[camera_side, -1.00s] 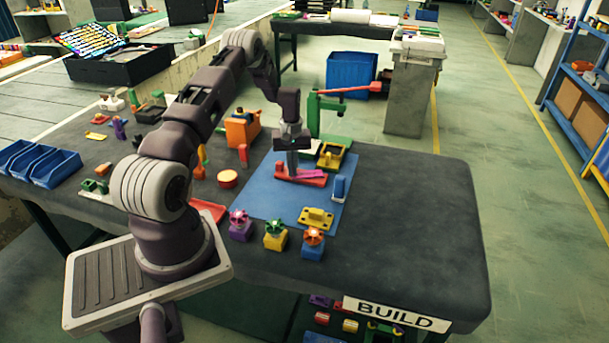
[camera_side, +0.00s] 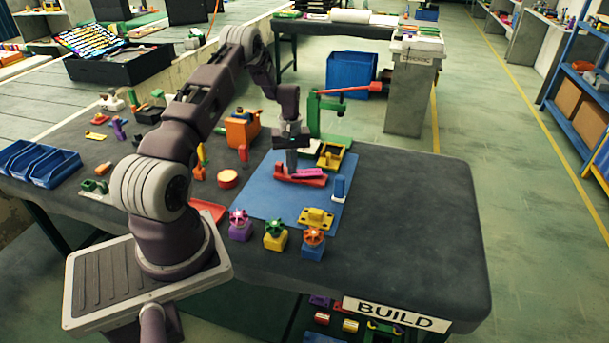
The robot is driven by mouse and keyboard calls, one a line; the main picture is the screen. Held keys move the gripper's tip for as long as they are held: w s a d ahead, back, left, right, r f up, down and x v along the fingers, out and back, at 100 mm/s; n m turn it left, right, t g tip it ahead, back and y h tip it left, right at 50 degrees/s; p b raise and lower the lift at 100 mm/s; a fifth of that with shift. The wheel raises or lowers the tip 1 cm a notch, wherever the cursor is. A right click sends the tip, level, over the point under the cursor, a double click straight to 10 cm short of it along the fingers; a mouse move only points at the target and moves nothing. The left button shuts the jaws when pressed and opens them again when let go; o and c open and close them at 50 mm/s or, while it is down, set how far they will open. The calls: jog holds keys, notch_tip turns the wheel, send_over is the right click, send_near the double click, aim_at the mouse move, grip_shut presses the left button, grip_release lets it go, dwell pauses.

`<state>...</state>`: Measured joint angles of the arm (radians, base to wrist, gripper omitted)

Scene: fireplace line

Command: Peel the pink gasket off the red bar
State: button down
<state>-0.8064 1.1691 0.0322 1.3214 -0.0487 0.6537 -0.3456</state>
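The red bar (camera_side: 287,177) lies on the blue mat (camera_side: 262,196) in the middle of the table. The pink gasket (camera_side: 309,172) shows as a strip along the right part of the bar; I cannot tell how much of it touches the bar. My gripper (camera_side: 291,168) points straight down at the bar, by the left end of the gasket. Its fingertips are small and merge with the bar, so I cannot tell whether they are open, or shut on the gasket.
A green stand with a red lever (camera_side: 345,90) rises close behind my gripper. Several knobbed blocks (camera_side: 275,237) line the front. The table's right side (camera_side: 415,220) is clear.

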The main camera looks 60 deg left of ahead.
jog(key=shift+s+a+r, duration=0.1)
jog(key=shift+s+r, duration=0.1)
jog(key=shift+r, duration=0.5)
jog(key=shift+s+a+r, duration=0.1)
jog(key=shift+s+r, duration=0.05)
jog(key=shift+r, duration=0.55)
notch_tip(320, 180, up, 5)
dwell(0.8)
